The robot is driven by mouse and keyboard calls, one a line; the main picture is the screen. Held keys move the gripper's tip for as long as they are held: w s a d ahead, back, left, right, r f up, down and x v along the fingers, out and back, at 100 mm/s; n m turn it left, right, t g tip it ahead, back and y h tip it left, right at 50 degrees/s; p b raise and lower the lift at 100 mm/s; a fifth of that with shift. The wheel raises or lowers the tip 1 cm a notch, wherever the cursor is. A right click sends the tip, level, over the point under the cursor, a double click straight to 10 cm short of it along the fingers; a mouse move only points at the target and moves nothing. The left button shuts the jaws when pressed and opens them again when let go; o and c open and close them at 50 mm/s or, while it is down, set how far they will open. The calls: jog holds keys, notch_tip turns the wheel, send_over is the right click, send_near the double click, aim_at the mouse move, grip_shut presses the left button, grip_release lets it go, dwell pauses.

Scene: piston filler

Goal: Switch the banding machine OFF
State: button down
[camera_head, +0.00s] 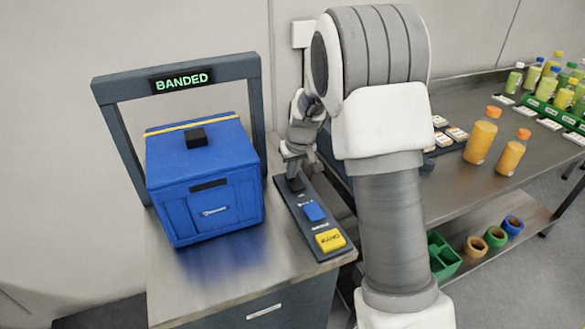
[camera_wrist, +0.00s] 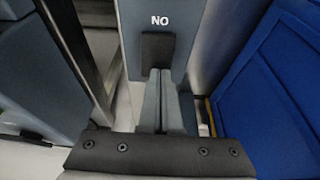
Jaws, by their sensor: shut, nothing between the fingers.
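The banding machine's dark arch (camera_head: 103,100) stands on the cabinet, with a lit green BANDED display (camera_head: 181,81). Its control panel (camera_head: 287,208) lies to the right, with a black switch (camera_head: 295,184) at the far end, then a blue button (camera_head: 314,212) and a yellow button (camera_head: 330,240). My gripper (camera_head: 292,168) is shut and empty over the far end of the panel. In the wrist view, my fingertips (camera_wrist: 160,72) are at the lower edge of the black switch (camera_wrist: 157,47); I cannot tell whether they touch. The white label beside it reads NO, which is ON upside down.
A blue box (camera_head: 205,175) with a yellow band sits under the arch, left of my gripper. The cabinet top (camera_head: 225,270) is clear in front. A table (camera_head: 440,190) at the right holds orange bottles (camera_head: 481,136) and other items. My arm hides part of the table.

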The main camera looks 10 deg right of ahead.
jog(key=shift+w+f+b, duration=0.1)
jog(key=shift+f+b, duration=0.3)
jog(key=shift+f, duration=0.05)
jog(key=shift+r, duration=0.15)
jog(key=shift+s+d, duration=0.15)
jog(key=shift+s, duration=0.7)
jog(key=shift+r, duration=0.1)
